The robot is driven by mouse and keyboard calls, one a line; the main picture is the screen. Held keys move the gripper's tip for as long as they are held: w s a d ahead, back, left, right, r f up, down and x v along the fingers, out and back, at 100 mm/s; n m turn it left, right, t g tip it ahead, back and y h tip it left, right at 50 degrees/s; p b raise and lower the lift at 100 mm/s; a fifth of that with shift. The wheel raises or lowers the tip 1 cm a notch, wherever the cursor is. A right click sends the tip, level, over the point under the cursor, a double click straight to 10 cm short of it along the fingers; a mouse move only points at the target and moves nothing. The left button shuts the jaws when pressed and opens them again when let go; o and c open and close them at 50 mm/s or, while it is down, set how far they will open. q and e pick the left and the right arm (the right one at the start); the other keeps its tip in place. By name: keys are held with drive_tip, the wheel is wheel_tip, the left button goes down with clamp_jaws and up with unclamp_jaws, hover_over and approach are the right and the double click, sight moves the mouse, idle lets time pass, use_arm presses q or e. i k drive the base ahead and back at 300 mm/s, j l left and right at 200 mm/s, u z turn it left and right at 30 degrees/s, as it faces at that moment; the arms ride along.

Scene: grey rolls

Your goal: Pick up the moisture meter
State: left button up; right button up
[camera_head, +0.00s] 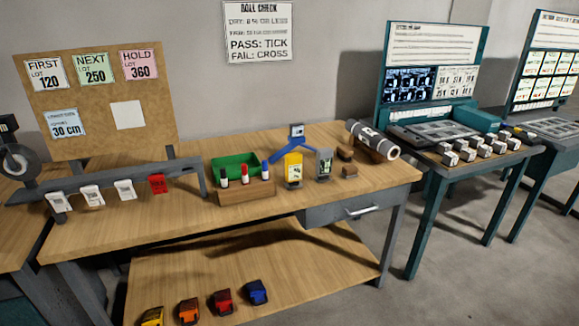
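A yellow handheld device (293,171) with a pale face stands upright near the middle of the wooden table. A grey handheld device (324,165) with a greenish face stands close to its right. Either could be the moisture meter; the labels are too small to tell. A blue forked stand (291,149) with a small screen on top is just behind them. Neither of my grippers shows in the head view.
A green bin (235,167) and a wooden block (247,191) holding several markers stand left of the devices. A grey roll (372,141) rests to the right on the wooden table (200,225). The table's front strip is mostly clear.

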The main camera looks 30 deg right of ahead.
sight(293, 161)
drive_tip(key=i+l, duration=0.1)
drive_tip(key=l, duration=0.3)
drive_tip(key=i+l+u, duration=0.1)
drive_tip(key=l, duration=0.35)
drive_tip(key=i+l, duration=0.1)
drive_tip(key=l, duration=0.3)
drive_tip(key=i+l, duration=0.1)
drive_tip(key=l, duration=0.35)
drive_tip(key=u, duration=0.05)
